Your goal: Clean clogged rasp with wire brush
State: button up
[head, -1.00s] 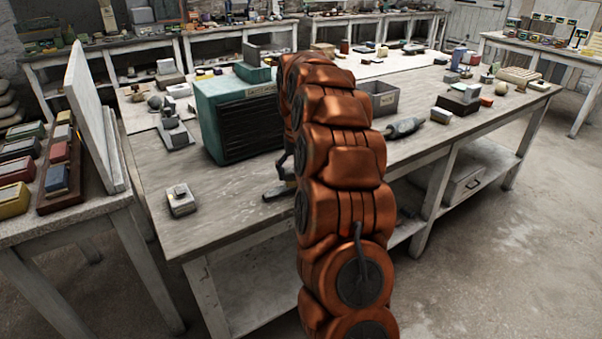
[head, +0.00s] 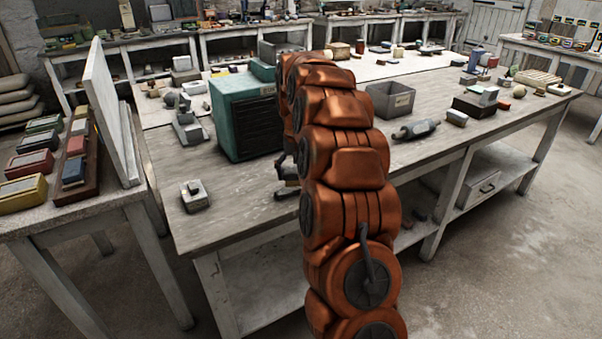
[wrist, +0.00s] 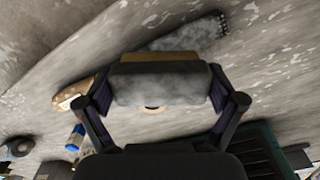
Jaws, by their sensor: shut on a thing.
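My gripper (wrist: 160,100) is shut on a block (wrist: 162,84) with a grey, rough-looking face and a tan upper side; it looks like the wire brush. Behind it in the wrist view, a long grey piece (wrist: 190,36) with a studded end lies on the bench, apparently the rasp. A brown wooden handle (wrist: 78,93) shows at the left; the held block hides the part between. I cannot tell whether block and rasp touch. In the head view my gripper (head: 287,180) is a small dark shape by the bench's front, mostly hidden by my arm.
A teal cabinet (head: 247,122) stands on the bench (head: 235,205) just behind my gripper. A small grey block (head: 194,196) sits to the left. A grey bin (head: 390,100) and a dark roller-like thing (head: 416,130) are to the right. The bench's front left is mostly clear.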

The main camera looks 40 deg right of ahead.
jog(key=shift+s+d, duration=0.4)
jog(key=shift+d, duration=0.25)
jog(key=shift+s+d, duration=0.35)
jog(key=shift+d, duration=0.3)
jog(key=shift+s+d, duration=0.4)
jog(key=shift+d, duration=0.25)
jog(key=shift+a+r, duration=0.1)
jog(key=shift+a, duration=0.05)
jog(key=shift+w+a+r, duration=0.3)
jog(key=shift+a, duration=0.15)
jog(key=shift+w+a+r, duration=0.25)
jog(key=shift+a+r, duration=0.05)
jog(key=shift+a, duration=0.15)
jog(key=shift+a, duration=0.1)
jog(key=shift+w+a+f, duration=0.1)
jog(key=shift+w+a, duration=0.05)
jog(key=shift+a, duration=1.4)
jog(key=shift+f+b, duration=0.45)
jog(key=shift+f, duration=0.2)
